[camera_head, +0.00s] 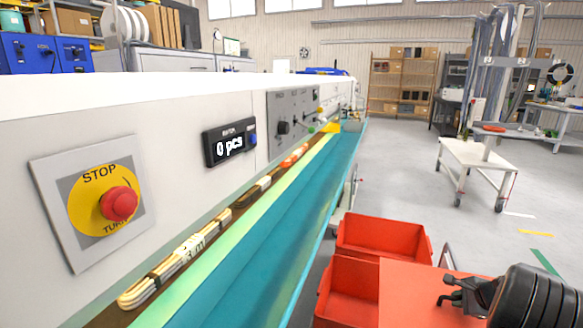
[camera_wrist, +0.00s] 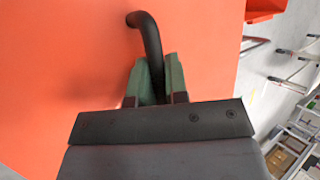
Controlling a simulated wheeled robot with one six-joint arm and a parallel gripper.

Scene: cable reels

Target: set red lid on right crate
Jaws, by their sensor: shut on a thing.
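The red lid (camera_head: 415,303) is a flat orange-red panel at the bottom right of the head view. It fills much of the wrist view (camera_wrist: 60,80). My gripper (camera_head: 452,290) is shut on the lid's black curved handle (camera_wrist: 147,32), which sits between the green-grey fingers (camera_wrist: 158,80) in the wrist view. Two open red crates stand beside the conveyor: a farther one (camera_head: 385,256) reaching more to the right, and a nearer one (camera_head: 345,306). The lid hides the nearer crate's right part. I cannot tell whether the lid touches either crate.
A teal conveyor edge (camera_head: 290,210) runs along the left of the crates, with bundled cables (camera_head: 190,246) on the belt. A red stop button (camera_head: 118,203) is on the machine wall. A white wheeled table (camera_head: 480,155) stands farther right, and grey floor (camera_head: 400,170) is clear between.

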